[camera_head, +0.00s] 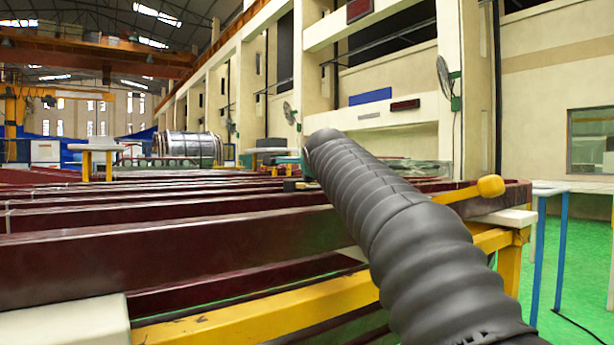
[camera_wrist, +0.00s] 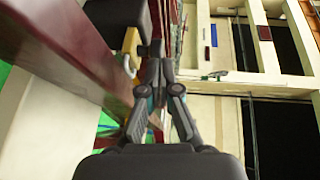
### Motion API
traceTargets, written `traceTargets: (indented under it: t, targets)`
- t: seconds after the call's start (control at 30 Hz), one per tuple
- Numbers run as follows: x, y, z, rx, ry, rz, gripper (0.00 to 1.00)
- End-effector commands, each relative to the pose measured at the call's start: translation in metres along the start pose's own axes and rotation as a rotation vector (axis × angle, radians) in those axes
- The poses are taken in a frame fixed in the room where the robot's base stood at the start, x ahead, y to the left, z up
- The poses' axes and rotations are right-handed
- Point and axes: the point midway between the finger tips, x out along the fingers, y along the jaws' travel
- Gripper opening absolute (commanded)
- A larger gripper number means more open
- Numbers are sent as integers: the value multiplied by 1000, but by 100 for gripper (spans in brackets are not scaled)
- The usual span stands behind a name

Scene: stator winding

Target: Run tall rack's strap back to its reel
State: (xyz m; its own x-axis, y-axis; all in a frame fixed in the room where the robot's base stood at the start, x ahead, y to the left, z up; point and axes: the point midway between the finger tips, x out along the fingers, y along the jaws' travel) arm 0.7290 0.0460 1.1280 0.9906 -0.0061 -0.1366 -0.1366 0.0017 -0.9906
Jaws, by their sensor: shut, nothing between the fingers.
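My gripper (camera_wrist: 161,58) shows in the wrist view with its two fingers together and nothing between them. A dark red beam (camera_wrist: 85,50) runs along the left of the fingers. A dark block (camera_wrist: 103,17) and a small yellow part (camera_wrist: 130,45) lie just beyond it, left of the fingertips. I cannot tell whether either belongs to the strap or its reel. In the head view my dark sleeved arm reaches over the dark red beams (camera_head: 150,258), and its far end hides most of the gripper. No strap or reel can be made out for certain, nor which frame is the tall rack.
A yellow rod with a rounded knob (camera_head: 490,187) sticks out right of my arm. A yellow cross-beam (camera_head: 280,312) and a white block (camera_head: 70,325) are near the front. A blue-legged table (camera_head: 540,250) stands at right on green floor. A large metal cylinder (camera_head: 188,145) stands far behind.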

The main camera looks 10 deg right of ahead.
Motion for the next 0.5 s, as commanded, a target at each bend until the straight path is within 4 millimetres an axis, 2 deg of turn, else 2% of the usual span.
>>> traceTargets:
  t: [0.3, 0.5]
  targets:
    - [-64, 1, -1, -1, 1, -2, 0]
    - [-93, 0, 0, -1, 1, -1, 0]
